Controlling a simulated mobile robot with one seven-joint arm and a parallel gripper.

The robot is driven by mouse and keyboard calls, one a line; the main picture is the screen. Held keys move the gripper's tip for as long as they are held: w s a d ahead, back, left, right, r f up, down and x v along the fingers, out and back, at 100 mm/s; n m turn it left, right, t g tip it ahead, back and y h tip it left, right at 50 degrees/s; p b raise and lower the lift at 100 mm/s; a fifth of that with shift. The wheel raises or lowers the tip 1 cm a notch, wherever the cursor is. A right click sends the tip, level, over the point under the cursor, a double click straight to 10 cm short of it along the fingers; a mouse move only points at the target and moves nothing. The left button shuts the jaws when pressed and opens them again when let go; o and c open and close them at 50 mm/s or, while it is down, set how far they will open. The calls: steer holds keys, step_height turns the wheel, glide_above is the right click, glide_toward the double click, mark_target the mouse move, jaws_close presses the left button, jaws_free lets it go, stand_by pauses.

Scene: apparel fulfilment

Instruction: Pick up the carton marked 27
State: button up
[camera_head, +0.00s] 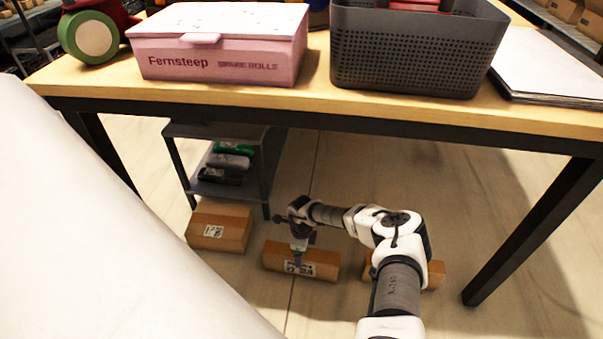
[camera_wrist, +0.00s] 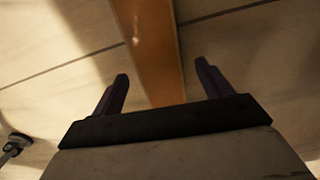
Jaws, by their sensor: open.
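Three brown cartons sit on the floor under the table. The middle carton (camera_head: 325,262) has a white label on its front, and my gripper (camera_head: 299,262) is over it, pointing down. The left carton (camera_head: 217,222) also has a label. The right carton (camera_head: 433,272) is largely hidden behind my arm. I cannot read the label numbers surely. In the wrist view my gripper (camera_wrist: 160,74) is open and empty, with one finger on each side of the narrow carton (camera_wrist: 153,40). I cannot tell how far down the fingers reach.
The table (camera_head: 350,106) spans above the cartons and holds a pink box (camera_head: 220,50) and a dark grey basket (camera_head: 410,50). A small dark shelf (camera_head: 215,135) with rolled items stands behind the left carton. A table leg (camera_head: 530,235) stands at right.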

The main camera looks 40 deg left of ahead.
step_height(320, 180, down, 6)
steer(key=b, duration=0.3)
steer(key=shift+r, duration=0.15)
steer(key=shift+r, duration=0.1)
steer(key=c, duration=1.5)
